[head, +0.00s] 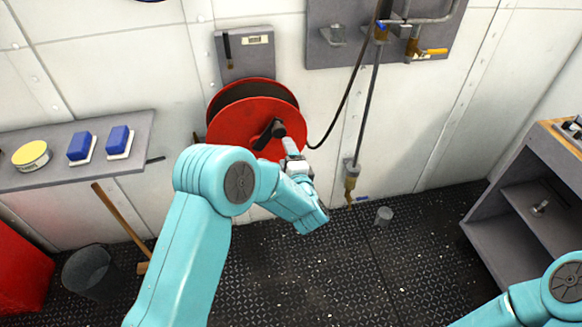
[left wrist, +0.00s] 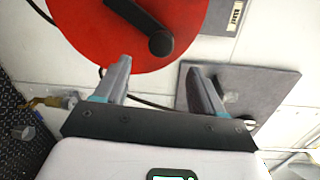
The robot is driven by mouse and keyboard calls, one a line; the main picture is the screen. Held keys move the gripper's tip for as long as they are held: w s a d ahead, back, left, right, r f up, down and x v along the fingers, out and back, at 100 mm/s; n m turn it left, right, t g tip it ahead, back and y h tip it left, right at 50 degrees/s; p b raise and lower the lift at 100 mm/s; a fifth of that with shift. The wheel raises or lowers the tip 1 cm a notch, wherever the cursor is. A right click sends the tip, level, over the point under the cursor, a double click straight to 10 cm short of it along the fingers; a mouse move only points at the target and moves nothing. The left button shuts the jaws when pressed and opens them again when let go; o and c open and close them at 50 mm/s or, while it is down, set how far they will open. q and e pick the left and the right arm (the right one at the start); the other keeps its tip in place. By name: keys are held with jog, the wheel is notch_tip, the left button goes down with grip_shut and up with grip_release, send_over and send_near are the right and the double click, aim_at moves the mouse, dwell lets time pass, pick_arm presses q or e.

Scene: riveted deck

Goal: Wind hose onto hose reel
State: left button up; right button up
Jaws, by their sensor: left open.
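The red hose reel (head: 228,128) is mounted on the white wall, with a black crank and handle (head: 278,129) on its front. The dark hose (head: 346,95) hangs slack from the pipework, curving down to the reel's right side. My left gripper (head: 290,147) is just below and right of the crank handle. In the left wrist view the gripper (left wrist: 157,66) is open and empty. The crank handle (left wrist: 160,43) shows beyond the fingertips, apart from them, with the red reel (left wrist: 95,25) behind. My right arm enters at lower right; its gripper is out of view.
A grey shelf (head: 140,132) at left holds a yellow-topped tin (head: 31,155) and blue blocks. A bucket (head: 91,270) and a wooden-handled tool (head: 122,217) stand below. A grey cabinet (head: 484,221) is at right.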

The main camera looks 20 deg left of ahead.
pick_arm(q)
jog(key=v, duration=0.4)
jog(key=shift+s+d, duration=0.1)
jog(key=shift+s, duration=0.2)
